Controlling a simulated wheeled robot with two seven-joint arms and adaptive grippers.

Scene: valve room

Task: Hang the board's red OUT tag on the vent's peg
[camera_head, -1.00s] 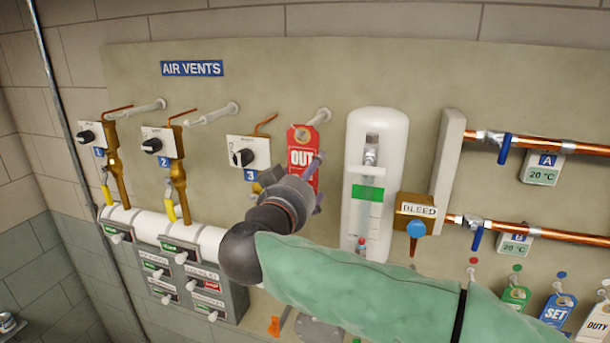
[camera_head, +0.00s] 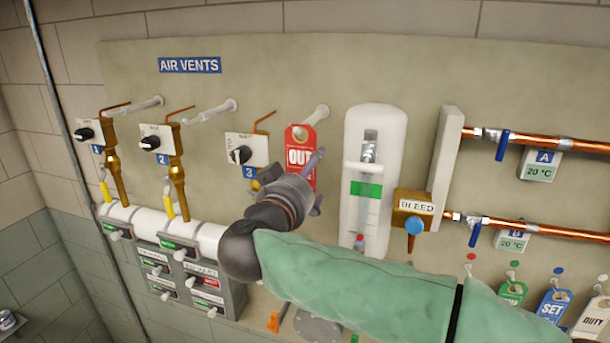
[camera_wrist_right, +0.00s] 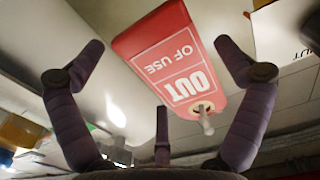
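The red OUT tag (camera_head: 299,140) hangs on the white peg (camera_head: 320,114) of vent 3, right of that vent's knob. In the right wrist view the peg passes through the hole of the tag (camera_wrist_right: 165,55). My right gripper (camera_head: 292,172) is just in front of the tag's lower part and hides some of it. In the wrist view my right gripper (camera_wrist_right: 158,58) has its fingers spread wide, with visible gaps on both sides of the tag. It holds nothing. My left gripper is out of view.
Vents 1 and 2 have bare pegs (camera_head: 138,107) and (camera_head: 210,112). A white gauge column (camera_head: 384,120) and the brass BLEED block (camera_head: 405,209) stand close right of my arm. Green (camera_head: 511,292), blue SET (camera_head: 553,306) and white DUTY (camera_head: 598,322) tags hang at lower right.

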